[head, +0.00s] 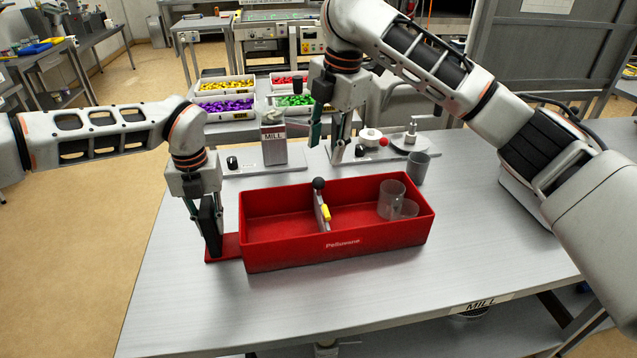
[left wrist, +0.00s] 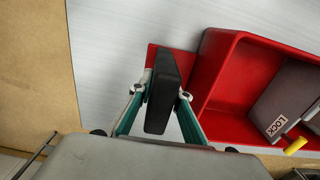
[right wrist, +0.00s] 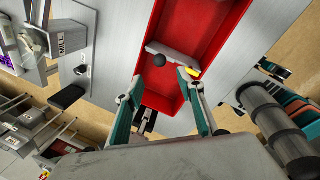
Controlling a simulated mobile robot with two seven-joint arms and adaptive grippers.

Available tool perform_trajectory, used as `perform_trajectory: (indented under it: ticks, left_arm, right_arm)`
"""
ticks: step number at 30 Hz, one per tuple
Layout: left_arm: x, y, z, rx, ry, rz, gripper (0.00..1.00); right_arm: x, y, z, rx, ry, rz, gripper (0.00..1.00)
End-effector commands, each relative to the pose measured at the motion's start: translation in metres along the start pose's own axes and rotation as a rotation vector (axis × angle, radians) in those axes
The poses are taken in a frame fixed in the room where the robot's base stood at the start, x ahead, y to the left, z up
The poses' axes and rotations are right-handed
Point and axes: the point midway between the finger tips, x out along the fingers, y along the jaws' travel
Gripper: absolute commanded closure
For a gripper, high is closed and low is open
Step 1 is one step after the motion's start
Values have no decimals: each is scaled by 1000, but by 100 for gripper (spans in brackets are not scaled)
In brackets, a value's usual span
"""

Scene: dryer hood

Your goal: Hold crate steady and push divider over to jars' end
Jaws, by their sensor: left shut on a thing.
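The red crate (head: 290,256) sits on the steel table. Its grey divider (head: 320,207) stands across it near the middle, with a black ball knob (head: 318,183) on top and a yellow latch (head: 326,213). In the left wrist view the divider carries a "LOCK" label (left wrist: 277,126). Clear jars (head: 391,200) are at the crate's right end. My left gripper (head: 212,243) is shut on the upright black handle (left wrist: 162,90) on the crate's red left tab (head: 228,244). My right gripper (head: 325,148) is open and empty, behind and above the crate, apart from the knob (right wrist: 159,60).
A grey cup (head: 419,167) stands behind the crate's right end. A "MILL" box (head: 273,148) and a board with a pump bottle (head: 411,133) stand at the back. Bins of coloured parts (head: 226,103) are beyond. The table in front and to the right is clear.

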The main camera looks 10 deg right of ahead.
Motion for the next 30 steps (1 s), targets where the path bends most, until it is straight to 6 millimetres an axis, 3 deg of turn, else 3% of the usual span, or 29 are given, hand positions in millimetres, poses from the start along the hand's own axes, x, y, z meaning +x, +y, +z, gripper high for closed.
perform_trajectory:
  ticks: [5,18,24,30]
  left_arm:
    - [4,0,-3,1,8,3,100]
    - [4,0,-3,1,8,3,100]
    - [4,0,-3,1,8,3,100]
    - [4,0,-3,1,8,3,100]
  right_arm:
    - [22,-1,-1,-6,1,-7,62]
    - [99,-1,-1,-1,2,-4,62]
    - [116,-1,0,0,0,-2,62]
    - [119,-1,0,-1,-1,-1,62]
